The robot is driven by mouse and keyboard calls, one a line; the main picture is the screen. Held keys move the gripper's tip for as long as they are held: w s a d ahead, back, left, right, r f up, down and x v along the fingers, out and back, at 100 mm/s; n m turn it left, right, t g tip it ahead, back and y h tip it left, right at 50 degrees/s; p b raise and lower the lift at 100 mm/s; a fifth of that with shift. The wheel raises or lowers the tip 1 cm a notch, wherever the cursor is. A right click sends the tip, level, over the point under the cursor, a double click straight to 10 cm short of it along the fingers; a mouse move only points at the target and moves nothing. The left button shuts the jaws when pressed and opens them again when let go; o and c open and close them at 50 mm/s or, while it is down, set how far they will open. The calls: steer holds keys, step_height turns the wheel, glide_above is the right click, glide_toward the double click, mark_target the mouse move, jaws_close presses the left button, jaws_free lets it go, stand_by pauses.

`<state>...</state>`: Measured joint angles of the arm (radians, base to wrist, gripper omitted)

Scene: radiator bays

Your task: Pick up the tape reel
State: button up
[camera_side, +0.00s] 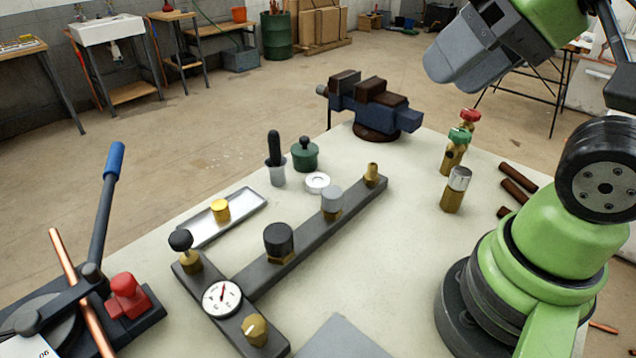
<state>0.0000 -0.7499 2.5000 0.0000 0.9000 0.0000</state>
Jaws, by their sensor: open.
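The tape reel (317,182) looks like a small white ring with a hole in its middle. It lies flat on the pale table top, near the middle of the camera_side view. My gripper (452,76) is at the upper right, raised above the table and well apart from the reel. Its grey jaws are open and nothing shows between them. The reel is in plain sight.
Close around the reel stand a green lidded pot (305,155), a grey cup with a black handle (276,165) and a dark manifold bar (300,245) with fittings. A metal tray (245,208) lies left. A vise (375,108) stands behind; brass valves (454,158) stand right.

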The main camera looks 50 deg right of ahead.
steer(key=shift+o, duration=0.2)
steer(key=o, duration=0.7)
steer(key=shift+o, duration=0.2)
steer(key=n+g+h, duration=0.1)
steer(key=n+g, duration=0.5)
steer(key=n, duration=0.3)
glide_above(318, 180)
steer(key=f, duration=2.4)
steer(key=shift+s+d+f, duration=0.3)
steer(key=shift+s+f, duration=0.05)
steer(key=shift+f, duration=0.05)
steer(key=shift+w+a+f, duration=0.1)
steer(key=shift+f, duration=0.9)
steer(key=shift+w+a+f, duration=0.1)
steer(key=shift+w+f, duration=0.05)
steer(key=shift+f, duration=0.9)
steer(key=shift+w+a+f, duration=0.1)
steer(key=shift+f, duration=0.9)
